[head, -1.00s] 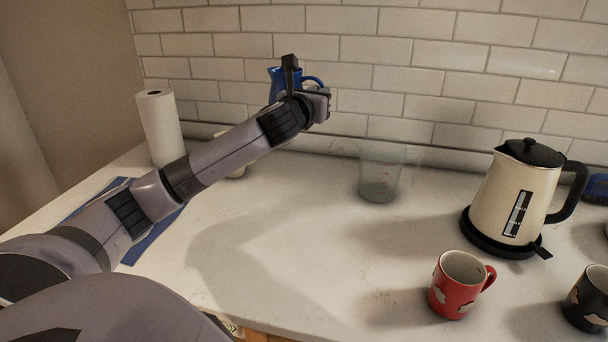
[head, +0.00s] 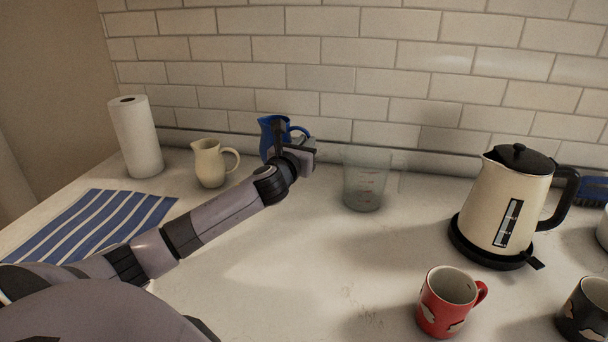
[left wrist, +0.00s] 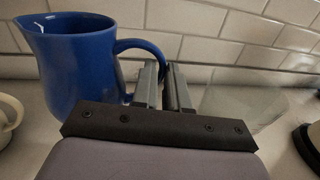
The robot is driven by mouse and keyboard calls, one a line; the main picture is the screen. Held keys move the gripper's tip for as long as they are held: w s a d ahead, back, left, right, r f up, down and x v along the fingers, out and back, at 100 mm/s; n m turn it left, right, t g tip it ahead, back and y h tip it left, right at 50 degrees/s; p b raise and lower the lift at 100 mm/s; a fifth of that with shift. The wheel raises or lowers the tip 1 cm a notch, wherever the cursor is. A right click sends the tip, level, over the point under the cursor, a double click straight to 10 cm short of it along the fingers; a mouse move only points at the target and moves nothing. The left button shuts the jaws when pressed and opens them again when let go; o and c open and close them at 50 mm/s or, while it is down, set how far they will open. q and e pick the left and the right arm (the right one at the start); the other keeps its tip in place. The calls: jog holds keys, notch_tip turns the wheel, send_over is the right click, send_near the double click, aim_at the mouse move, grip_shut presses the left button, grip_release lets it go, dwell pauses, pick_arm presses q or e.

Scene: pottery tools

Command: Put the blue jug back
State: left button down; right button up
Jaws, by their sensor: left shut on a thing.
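The blue jug (head: 267,139) is upright near the tiled back wall in the head view, partly hidden behind my left gripper (head: 296,146). In the left wrist view the blue jug (left wrist: 80,65) fills the left side, its handle curving toward the fingers. My left gripper (left wrist: 163,88) is shut on the jug's handle. The jug is at or close to the counter top; its base is hidden, so I cannot tell whether it touches. My right gripper is in neither view.
A cream jug (head: 209,163) stands just left of the blue jug, a clear measuring cup (head: 366,182) just right. A paper towel roll (head: 137,138), striped cloth (head: 90,226), kettle (head: 503,205), red mug (head: 446,303) and dark mug (head: 585,312) also stand or lie on the counter (head: 290,265). Its middle is clear.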

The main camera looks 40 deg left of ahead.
pick_arm(q)
jog(key=shift+f+b, duration=0.9)
jog(key=shift+f, duration=3.05)
jog(key=shift+f, duration=0.15)
jog(key=c, duration=1.1)
grip_release()
jog(key=shift+f, duration=0.1)
jog(key=shift+c, duration=0.2)
jog(key=shift+r, duration=0.25)
jog(key=shift+s+d+f, duration=0.1)
jog(key=shift+s+f, duration=0.05)
jog(key=shift+s, duration=0.05)
jog(key=v, duration=1.1)
jog(key=shift+s+d, duration=0.1)
jog(key=shift+s, duration=0.2)
